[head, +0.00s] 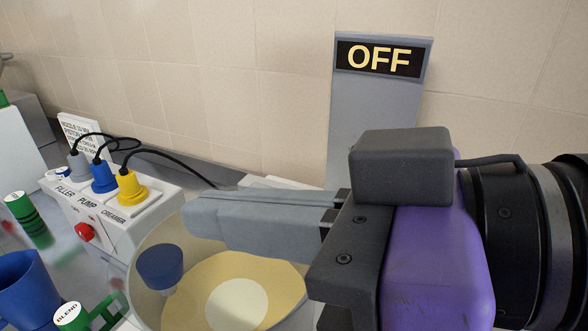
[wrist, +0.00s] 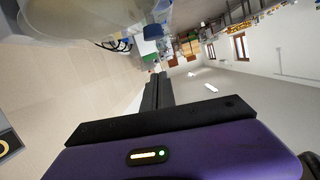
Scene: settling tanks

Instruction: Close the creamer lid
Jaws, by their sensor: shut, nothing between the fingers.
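A round, pale-walled vessel (head: 148,262), which looks like the creamer, stands at the bottom middle of the head view. Inside it is a tan surface (head: 197,283) with a paler round patch (head: 237,304). A dark blue cylinder (head: 160,268) stands at its left side. In the wrist view a pale curved wall (wrist: 85,18) shows at the top. I cannot tell for sure which part is the lid. My gripper (head: 190,214) is shut and empty, with its fingers pointing left over the vessel's back part. The fingers also show in the wrist view (wrist: 157,77). Contact is unclear.
A white box (head: 115,235) marked FILLER, PUMP and CREAMER holds grey, blue and yellow plugs (head: 130,188) and a red knob (head: 85,232). A grey panel (head: 372,115) with an OFF sign stands behind my gripper. A blue cup (head: 25,285) and a green-handled BLEND item (head: 72,316) are at left.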

